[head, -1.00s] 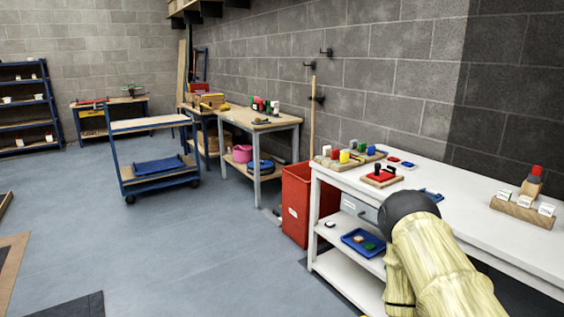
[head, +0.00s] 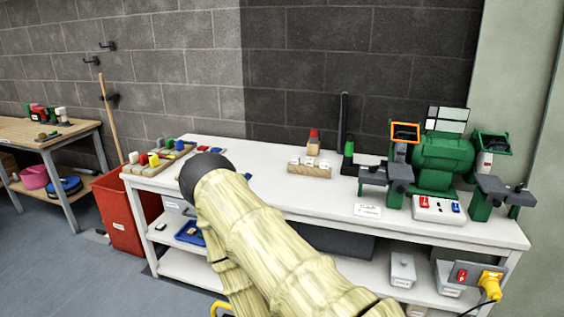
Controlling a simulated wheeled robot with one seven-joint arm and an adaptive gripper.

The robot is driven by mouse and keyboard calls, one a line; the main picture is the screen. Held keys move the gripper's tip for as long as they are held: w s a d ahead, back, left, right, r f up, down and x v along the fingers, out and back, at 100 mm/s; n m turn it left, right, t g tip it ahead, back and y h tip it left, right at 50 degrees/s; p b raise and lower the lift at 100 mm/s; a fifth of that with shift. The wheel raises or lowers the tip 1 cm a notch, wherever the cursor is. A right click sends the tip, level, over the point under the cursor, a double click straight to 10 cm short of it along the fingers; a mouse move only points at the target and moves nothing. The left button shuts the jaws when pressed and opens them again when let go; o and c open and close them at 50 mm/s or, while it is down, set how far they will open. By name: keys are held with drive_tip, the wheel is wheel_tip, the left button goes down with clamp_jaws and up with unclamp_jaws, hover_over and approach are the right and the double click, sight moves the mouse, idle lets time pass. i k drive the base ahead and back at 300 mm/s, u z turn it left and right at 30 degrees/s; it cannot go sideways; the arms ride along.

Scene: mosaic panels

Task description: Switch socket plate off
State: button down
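A socket plate (head: 461,276) with red switches is at the lower right, at the front right end of the white workbench. A yellow plug (head: 490,282) sits on its right side, with a black cable running down from it. The switch position is too small to tell. My arm reaches up from the bottom centre, across the front of the bench, and ends in a dark rounded joint. My gripper does not show. The arm is well to the left of the socket plate and apart from it.
The white workbench (head: 300,205) holds a green bench grinder (head: 437,160), a white panel with red and blue switches (head: 437,209), a wooden block with white pieces (head: 309,169), and coloured blocks at its left. A red bin (head: 118,212) stands left. Grey boxes (head: 402,270) are on the lower shelf.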

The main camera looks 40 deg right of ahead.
sight(461, 277)
drive_tip(key=z, duration=2.65)
